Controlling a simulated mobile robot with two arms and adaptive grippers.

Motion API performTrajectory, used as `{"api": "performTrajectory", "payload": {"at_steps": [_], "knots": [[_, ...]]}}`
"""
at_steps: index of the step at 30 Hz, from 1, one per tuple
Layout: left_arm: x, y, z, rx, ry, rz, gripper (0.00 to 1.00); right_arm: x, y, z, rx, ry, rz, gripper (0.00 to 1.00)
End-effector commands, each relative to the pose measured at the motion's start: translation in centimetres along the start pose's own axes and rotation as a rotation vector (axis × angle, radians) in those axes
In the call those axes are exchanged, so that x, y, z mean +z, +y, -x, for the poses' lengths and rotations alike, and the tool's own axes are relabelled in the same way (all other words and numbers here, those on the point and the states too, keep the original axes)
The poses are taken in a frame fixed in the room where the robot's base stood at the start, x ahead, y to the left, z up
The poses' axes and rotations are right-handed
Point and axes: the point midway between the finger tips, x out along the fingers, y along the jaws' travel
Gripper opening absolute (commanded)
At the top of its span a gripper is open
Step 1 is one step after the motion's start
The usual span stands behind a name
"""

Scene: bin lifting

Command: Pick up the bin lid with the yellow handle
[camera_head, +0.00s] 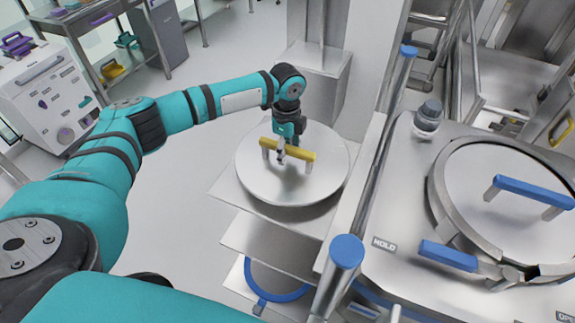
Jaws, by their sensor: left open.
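The round grey bin lid (312,183) lies flat on top of a metal bin stand in the middle of the view. Its yellow handle (302,153) is a raised bar across the lid. My left gripper (282,157) points down at the left part of the yellow handle and is open. Its fingers are small here, and I cannot tell whether they touch the bar. My right gripper is not in view.
A metal machine stands at the right, with a round hatch and a blue handle (535,191). A blue-capped post (346,251) rises close beside the lid's stand. A metal column (318,80) stands behind the lid. Open floor (180,220) lies to the left.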

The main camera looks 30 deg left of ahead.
Motion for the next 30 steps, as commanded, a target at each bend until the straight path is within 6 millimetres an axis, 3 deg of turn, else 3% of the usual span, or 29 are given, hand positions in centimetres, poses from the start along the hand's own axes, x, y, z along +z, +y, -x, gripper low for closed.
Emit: {"api": "performTrajectory", "payload": {"at_steps": [3, 14, 30], "knots": [[0.00, 0.01, -0.01, 0.000, 0.000, 0.000, 0.47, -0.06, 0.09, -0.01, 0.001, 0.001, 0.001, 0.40], [0.01, 0.02, 0.00, 0.001, 0.000, 0.000, 0.00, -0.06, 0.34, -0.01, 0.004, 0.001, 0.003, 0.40], [-0.04, -0.21, 0.37, -0.007, 0.003, 0.000, 0.00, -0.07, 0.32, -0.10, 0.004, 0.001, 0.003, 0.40]]}}
